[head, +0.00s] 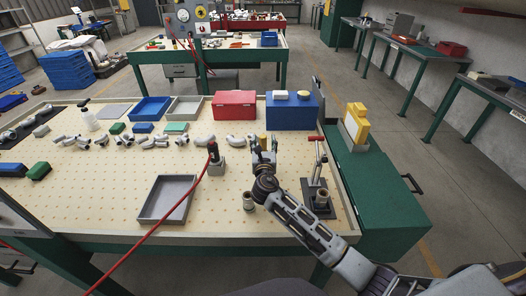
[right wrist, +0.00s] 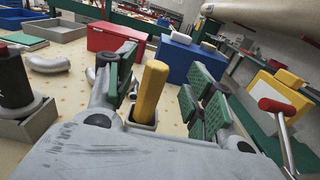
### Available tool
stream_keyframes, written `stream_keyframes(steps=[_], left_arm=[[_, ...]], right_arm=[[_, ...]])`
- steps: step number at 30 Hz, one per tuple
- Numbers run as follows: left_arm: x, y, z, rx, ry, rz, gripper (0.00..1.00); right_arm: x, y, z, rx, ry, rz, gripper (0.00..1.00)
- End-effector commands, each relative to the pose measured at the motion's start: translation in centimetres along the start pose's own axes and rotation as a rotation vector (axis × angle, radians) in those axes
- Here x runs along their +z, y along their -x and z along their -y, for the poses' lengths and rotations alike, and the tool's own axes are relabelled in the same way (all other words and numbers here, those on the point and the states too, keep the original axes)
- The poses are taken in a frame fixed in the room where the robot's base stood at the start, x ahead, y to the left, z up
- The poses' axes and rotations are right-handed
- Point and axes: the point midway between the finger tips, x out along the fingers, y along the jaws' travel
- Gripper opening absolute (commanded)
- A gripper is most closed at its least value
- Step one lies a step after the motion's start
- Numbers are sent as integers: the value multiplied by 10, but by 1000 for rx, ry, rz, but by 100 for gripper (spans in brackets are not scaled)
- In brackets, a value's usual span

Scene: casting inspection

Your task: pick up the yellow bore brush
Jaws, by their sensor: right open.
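The yellow bore brush (right wrist: 150,92) stands upright in a small grey holder (right wrist: 140,126) in the right wrist view; only its thick yellow handle shows. In the head view a small yellow part of it (head: 263,139) shows just beyond my right gripper. My right gripper (head: 264,157) is open. In the right wrist view its green-padded fingers (right wrist: 160,88) stand on either side of the handle, with a visible gap on the right. I cannot tell whether the left finger touches it. My left gripper is not in view.
A red-handled toggle clamp (head: 316,165) stands close to the right of my right arm. A black-and-red tool in a grey block (head: 215,160) with a red hose is to the left. Red (head: 234,105) and blue (head: 292,112) boxes stand behind. A grey tray (head: 167,199) lies front left.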

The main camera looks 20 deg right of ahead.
Motion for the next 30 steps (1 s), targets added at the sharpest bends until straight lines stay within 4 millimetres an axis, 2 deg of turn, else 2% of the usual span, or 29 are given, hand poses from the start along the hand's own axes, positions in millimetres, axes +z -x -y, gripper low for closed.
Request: stream_keyframes(steps=[15, 30], left_arm=[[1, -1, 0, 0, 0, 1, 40], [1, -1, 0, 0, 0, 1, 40]], right_arm=[[-2, -42, -3, 0, -1, 0, 53], [-2, -45, -3, 0, -1, 0, 53]])
